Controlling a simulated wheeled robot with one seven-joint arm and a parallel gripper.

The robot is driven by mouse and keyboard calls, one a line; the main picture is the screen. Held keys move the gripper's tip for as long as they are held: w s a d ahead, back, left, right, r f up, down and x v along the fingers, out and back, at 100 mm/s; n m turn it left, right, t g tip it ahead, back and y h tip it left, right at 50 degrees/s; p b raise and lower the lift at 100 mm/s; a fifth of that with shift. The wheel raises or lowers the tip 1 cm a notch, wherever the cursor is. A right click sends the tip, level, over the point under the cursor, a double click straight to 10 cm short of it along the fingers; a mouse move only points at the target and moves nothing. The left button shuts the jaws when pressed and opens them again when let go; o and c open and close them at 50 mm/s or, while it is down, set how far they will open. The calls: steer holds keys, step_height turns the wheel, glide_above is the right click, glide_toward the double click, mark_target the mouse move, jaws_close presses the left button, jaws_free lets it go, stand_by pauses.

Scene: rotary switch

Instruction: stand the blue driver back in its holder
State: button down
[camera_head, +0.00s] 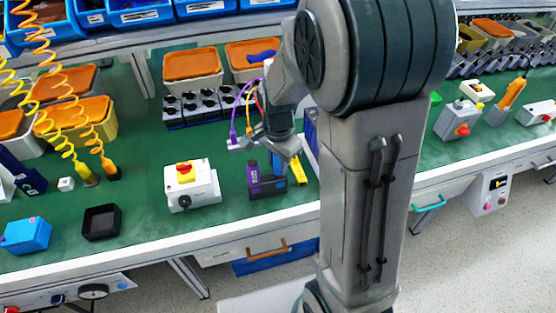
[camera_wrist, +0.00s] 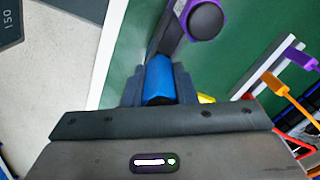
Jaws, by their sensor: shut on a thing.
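My gripper (camera_wrist: 155,88) is shut on the blue driver (camera_wrist: 158,75); its grey fingers lie on both sides of the blue handle. In the head view my gripper (camera_head: 287,150) is above the dark holder (camera_head: 268,188) near the bench's front edge, and a bit of the blue driver (camera_head: 280,163) shows below it. A purple driver (camera_head: 252,173) stands in the holder's left part; its round end (camera_wrist: 205,18) also shows in the wrist view. The blue driver's lower end is hidden, so I cannot tell whether it is inside the holder.
A yellow tool (camera_head: 299,168) stands just right of the holder. A white switch box (camera_head: 191,186) with a red and yellow knob is to the left. Cables (camera_head: 240,110) hang behind my gripper. Bare green bench lies between the switch box and a black tray (camera_head: 101,222).

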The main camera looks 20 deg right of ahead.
steer(key=shift+f+b, duration=0.55)
steer(key=shift+f, duration=0.3)
steer(key=c, duration=1.1)
jaws_free()
steer(key=shift+r, duration=0.1)
step_height(320, 180, up, 14)
steer(key=shift+f+p, duration=0.1)
steer(key=shift+p, duration=0.4)
